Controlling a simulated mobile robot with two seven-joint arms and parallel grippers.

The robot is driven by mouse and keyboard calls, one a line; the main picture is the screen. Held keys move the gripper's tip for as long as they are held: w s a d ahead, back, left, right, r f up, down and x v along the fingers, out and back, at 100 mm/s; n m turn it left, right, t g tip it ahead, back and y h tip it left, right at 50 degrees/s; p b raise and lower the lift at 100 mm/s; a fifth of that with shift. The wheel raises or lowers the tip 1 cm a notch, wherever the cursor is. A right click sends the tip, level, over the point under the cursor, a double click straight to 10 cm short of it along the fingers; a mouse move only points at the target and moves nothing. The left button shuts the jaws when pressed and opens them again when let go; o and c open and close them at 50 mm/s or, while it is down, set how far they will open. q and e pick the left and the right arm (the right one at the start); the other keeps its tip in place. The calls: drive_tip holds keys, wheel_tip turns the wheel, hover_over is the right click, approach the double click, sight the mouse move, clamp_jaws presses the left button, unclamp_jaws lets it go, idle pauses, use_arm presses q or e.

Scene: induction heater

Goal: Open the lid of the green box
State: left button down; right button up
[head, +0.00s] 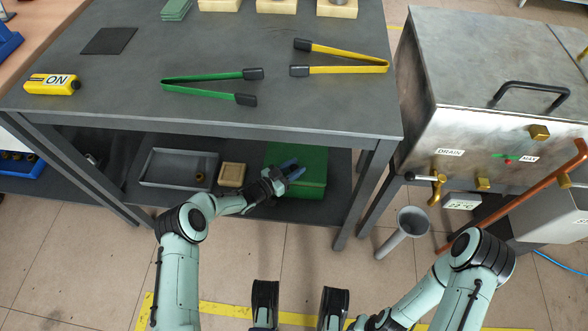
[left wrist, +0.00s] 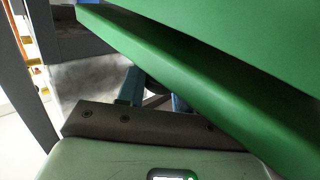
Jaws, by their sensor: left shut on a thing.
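The green box (head: 314,161) stands on the lower shelf under the grey table. Its lid looks down in the head view; any small gap is too small to tell. My left gripper (head: 291,171) is at the box's left front part, its blue fingers against the green surface. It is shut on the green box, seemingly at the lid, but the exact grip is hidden. In the left wrist view the box's green surface and edge (left wrist: 205,85) fill the upper right, close to the fingers (left wrist: 153,96).
A small wooden block (head: 231,174) and a grey tray (head: 150,181) lie left of the box. The tabletop (head: 220,45) overhangs the shelf. A table leg (head: 362,195) stands at right, near a grey funnel (head: 403,232). Green tongs (head: 210,91) and yellow tongs (head: 350,69) lie on top.

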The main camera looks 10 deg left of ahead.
use_arm(q)
drive_tip(key=w+r, duration=0.1)
drive_tip(key=w+r+n+g+y, duration=0.1)
drive_tip(key=r, duration=0.1)
drive_tip(key=w+r+n+g, duration=0.1)
drive_tip(key=r, duration=0.1)
drive_tip(key=shift+d, duration=0.1)
drive_tip(key=shift+w+r+n+g+y, duration=0.6)
drive_tip(key=shift+w+r+n+g, duration=0.2)
drive_tip(key=shift+w+r+g, duration=0.3)
drive_tip(key=shift+w, duration=0.1)
